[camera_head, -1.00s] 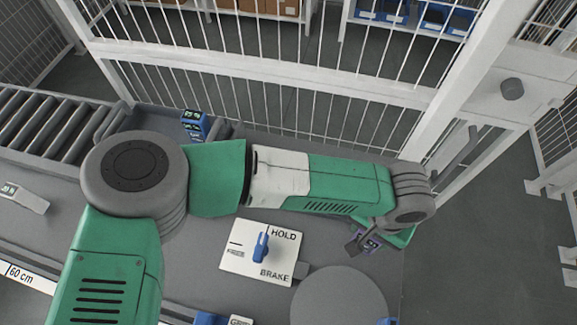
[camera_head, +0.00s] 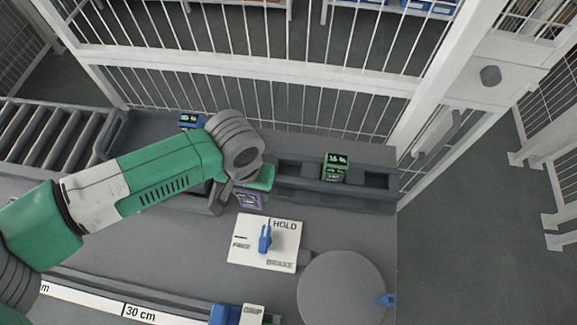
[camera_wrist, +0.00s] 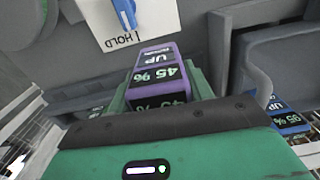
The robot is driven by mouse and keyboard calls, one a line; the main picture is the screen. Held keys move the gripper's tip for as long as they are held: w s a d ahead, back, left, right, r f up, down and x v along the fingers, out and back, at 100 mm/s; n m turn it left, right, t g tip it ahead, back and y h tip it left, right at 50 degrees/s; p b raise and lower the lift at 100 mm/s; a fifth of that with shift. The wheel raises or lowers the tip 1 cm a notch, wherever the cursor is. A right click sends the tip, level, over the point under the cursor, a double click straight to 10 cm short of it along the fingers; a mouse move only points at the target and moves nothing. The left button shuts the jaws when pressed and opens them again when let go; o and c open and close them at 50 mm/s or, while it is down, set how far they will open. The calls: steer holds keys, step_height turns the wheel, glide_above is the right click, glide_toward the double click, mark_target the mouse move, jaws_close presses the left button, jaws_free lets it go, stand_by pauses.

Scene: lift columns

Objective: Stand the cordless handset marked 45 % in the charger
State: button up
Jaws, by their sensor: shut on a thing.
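The purple handset marked 45 % (camera_wrist: 158,65) is held between the green fingers of my gripper (camera_wrist: 160,88) in the wrist view, its label upside down there. In the head view, the purple handset (camera_head: 249,199) shows just below my gripper (camera_head: 254,182), behind the HOLD/BRAKE plate. A grey rack with recesses (camera_head: 290,190) runs along the back; I cannot tell which part is the charger. A green handset (camera_head: 335,167) stands in the rack. A blue handset (camera_head: 190,121) stands further left, partly hidden by my arm; the wrist view shows a blue handset marked 95 % (camera_wrist: 290,122).
The HOLD/BRAKE plate (camera_head: 252,256) with a blue lever (camera_head: 265,238) lies in front of my gripper. A round grey disc (camera_head: 342,290) is at front right. A roller conveyor (camera_head: 45,140) is at left, and a wire fence (camera_head: 300,105) stands behind the rack.

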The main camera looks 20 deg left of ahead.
steer(key=w+d+f, duration=0.1)
steer(key=w, duration=0.3)
steer(key=w+d+f, duration=0.1)
steer(key=w+f, duration=0.1)
steer(key=w, duration=0.2)
steer(key=w+d+f+b, duration=0.1)
steer(key=w, duration=0.3)
steer(key=shift+w+d+f, duration=0.2)
steer(key=shift+w+d, duration=0.15)
steer(key=shift+w, duration=0.05)
steer(key=o, duration=1.1)
step_height(320, 180, up, 12)
steer(key=shift+r+p, duration=0.1)
steer(key=shift+p, duration=0.5)
